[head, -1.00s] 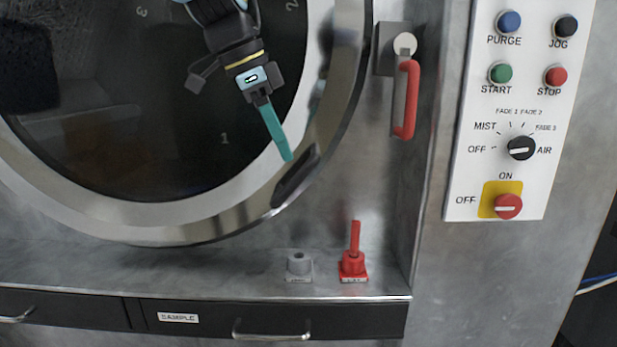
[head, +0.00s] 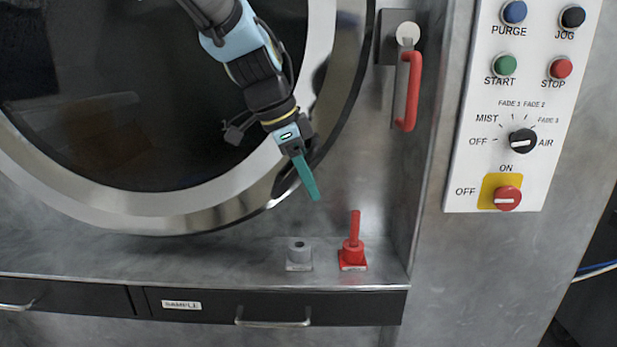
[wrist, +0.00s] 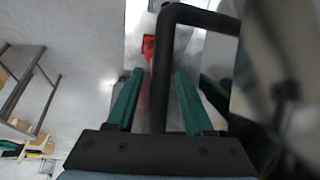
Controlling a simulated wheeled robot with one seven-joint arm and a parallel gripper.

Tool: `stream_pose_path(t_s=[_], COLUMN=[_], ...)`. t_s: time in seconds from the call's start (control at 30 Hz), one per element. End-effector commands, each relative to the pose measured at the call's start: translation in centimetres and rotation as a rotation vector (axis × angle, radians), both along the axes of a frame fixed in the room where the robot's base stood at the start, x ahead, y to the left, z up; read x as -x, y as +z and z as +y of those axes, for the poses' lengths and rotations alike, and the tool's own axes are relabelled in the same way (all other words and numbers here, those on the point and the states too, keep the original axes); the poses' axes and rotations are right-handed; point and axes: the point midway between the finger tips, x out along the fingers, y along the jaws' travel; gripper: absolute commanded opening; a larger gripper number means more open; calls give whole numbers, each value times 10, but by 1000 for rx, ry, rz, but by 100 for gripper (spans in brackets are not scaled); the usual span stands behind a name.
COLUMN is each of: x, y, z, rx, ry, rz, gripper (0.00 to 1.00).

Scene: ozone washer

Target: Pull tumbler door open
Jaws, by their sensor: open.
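The tumbler door (head: 150,204) is a large round door with a broad metal ring and dark glass, and it looks closed. Its dark handle (head: 281,186) is at the lower right of the ring, partly hidden behind my gripper. My gripper (head: 314,196) has green fingers and is at the handle in the head view. In the wrist view the black door handle (wrist: 163,60) stands between the two open fingers of my gripper (wrist: 160,74), with gaps visible on both sides. The fingers are not closed on it.
A red lever handle (head: 408,92) hangs at the right of the door. A control panel (head: 480,165) is at the right. Drawers (head: 220,308) lie beneath the ledge.

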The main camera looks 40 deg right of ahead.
Motion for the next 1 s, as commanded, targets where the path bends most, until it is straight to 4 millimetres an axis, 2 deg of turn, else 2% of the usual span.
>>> stream_pose_path(t_s=[0.17,0.63,1.0], x=[0,0,0], y=[0,0,1], z=[0,0,0], rx=[0,0,0], ry=[0,0,0], rz=[0,0,0], gripper=[52,0,0])
